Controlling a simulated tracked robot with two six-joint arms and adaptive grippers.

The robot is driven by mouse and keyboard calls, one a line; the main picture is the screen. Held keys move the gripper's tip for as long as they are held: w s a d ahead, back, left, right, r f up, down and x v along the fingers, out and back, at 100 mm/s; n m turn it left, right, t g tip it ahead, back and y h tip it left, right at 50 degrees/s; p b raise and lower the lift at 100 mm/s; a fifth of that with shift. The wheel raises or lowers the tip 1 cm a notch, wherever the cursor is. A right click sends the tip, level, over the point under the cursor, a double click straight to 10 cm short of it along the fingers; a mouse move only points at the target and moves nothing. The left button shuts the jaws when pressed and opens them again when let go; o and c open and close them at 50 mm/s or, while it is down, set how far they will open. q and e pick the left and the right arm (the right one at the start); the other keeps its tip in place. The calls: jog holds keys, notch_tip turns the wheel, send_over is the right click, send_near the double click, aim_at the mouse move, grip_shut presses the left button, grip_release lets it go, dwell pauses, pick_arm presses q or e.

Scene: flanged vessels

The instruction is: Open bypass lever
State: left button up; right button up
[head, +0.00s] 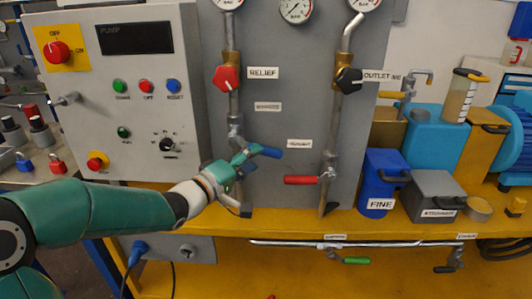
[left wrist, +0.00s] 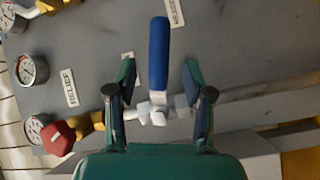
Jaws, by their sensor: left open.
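A lever with a blue handle (head: 267,151) sits on the left pipe of the grey panel and points right. In the left wrist view the blue handle (left wrist: 158,55) stands between my fingers, with a gap on both sides. My left gripper (head: 246,160) is open around it; it also shows in the left wrist view (left wrist: 160,75). A lever with a red handle (head: 303,180) is on the right pipe. The small labels near these levers are too blurred to read, so I cannot tell which is the bypass. My right gripper is out of view.
A red RELIEF knob (head: 227,77) and a black outlet knob (head: 348,79) are above. The pump control box (head: 125,90) stands left. A blue FINE bin (head: 382,180) and a grey bin (head: 432,193) stand right. A green-handled lever (head: 356,260) is below the yellow ledge.

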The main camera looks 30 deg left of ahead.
aim_at(266, 151)
pick_arm(q)
jog(key=shift+w+d, duration=0.15)
jog(key=shift+w, duration=1.25)
jog(key=shift+w+d, duration=0.1)
jog(key=shift+w, duration=1.25)
grip_shut()
